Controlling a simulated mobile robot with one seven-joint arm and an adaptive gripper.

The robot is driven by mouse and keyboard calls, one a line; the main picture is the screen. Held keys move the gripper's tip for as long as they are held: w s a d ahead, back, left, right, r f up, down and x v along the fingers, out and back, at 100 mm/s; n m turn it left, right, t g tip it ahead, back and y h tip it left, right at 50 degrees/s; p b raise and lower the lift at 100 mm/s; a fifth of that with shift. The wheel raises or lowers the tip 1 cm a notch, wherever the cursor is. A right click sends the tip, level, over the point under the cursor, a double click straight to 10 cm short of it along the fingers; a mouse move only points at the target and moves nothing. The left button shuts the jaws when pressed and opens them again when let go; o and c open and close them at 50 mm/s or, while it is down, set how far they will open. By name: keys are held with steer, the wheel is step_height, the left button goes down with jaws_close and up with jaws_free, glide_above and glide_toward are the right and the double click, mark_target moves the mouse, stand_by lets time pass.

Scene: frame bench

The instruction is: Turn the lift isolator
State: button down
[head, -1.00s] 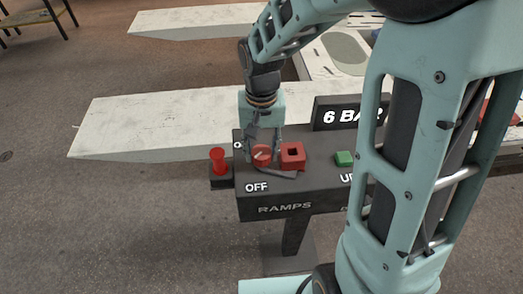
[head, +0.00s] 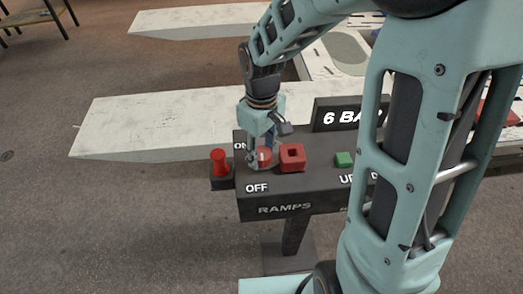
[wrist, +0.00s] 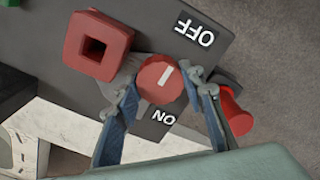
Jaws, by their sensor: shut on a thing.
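The lift isolator is a round red knob (head: 265,155) with a white line on top, on the dark control box (head: 315,188) between the ON and OFF labels. My gripper (head: 258,157) comes down on it from above and is shut on it, partly hiding it. In the wrist view, the knob (wrist: 154,84) sits between the two fingertips (wrist: 160,80). There its white line slants, with its upper end leaning toward the OFF label (wrist: 194,29). The ON label (wrist: 161,115) shows between the fingers, below the knob.
A red square block with a hole (head: 292,158) stands close right of the knob. A red post (head: 220,163) stands just left of the box. A green button (head: 344,159) is further right, partly beside my arm. Pale ramps (head: 160,122) lie behind.

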steer(key=shift+n, duration=0.3)
stand_by(0.4)
steer(key=c, duration=1.2)
jaws_free()
steer(key=shift+c, duration=0.2)
steer(key=shift+r, duration=0.1)
step_height(320, 180, up, 12)
